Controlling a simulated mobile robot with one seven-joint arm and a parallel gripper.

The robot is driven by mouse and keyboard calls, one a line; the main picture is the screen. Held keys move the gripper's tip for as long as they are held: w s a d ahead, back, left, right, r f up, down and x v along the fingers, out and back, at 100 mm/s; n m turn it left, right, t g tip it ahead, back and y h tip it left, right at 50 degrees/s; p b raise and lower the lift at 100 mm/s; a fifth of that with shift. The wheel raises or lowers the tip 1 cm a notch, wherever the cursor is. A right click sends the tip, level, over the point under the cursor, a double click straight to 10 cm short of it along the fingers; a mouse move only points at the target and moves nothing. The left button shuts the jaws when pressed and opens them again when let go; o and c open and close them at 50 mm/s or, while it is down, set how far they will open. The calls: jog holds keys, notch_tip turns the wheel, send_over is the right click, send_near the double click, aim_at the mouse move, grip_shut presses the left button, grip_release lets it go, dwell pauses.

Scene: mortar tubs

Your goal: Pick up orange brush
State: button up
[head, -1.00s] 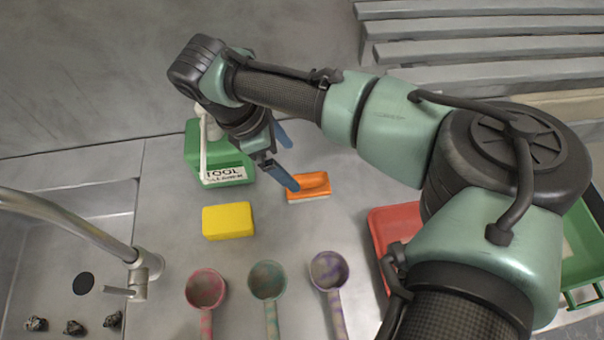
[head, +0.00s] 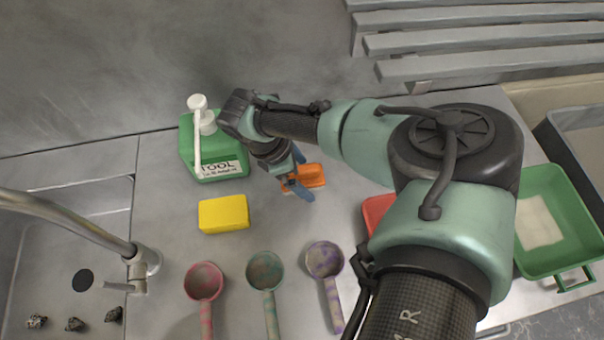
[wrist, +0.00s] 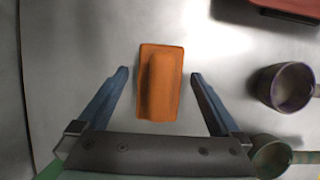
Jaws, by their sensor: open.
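The orange brush (head: 312,176) lies on the grey metal counter, partly hidden by my gripper in the head view. In the wrist view the brush (wrist: 160,84) shows whole, with a raised handle along its middle, lengthwise between the lines of the two fingers. My gripper (head: 305,174) is open and above the brush, with its blue fingers apart. In the wrist view my gripper (wrist: 159,73) has one finger on each side of the brush, with bare counter between. Neither finger visibly touches it.
A yellow sponge (head: 224,214) and a green tool cleaner bottle (head: 214,160) with a white pump stand left of the brush. Pink (head: 204,281), teal (head: 265,271) and purple (head: 324,259) scoops lie in front. Red (head: 376,211) and green (head: 559,262) tubs are right.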

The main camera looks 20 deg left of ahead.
aim_at(302, 169)
jog(key=shift+c, duration=0.3)
grip_shut()
notch_tip(302, 169, up, 10)
jog(key=shift+r, duration=0.1)
dwell(0.4)
jog(key=c, duration=0.7)
grip_release()
jog(key=c, duration=0.5)
jog(key=shift+s, duration=0.1)
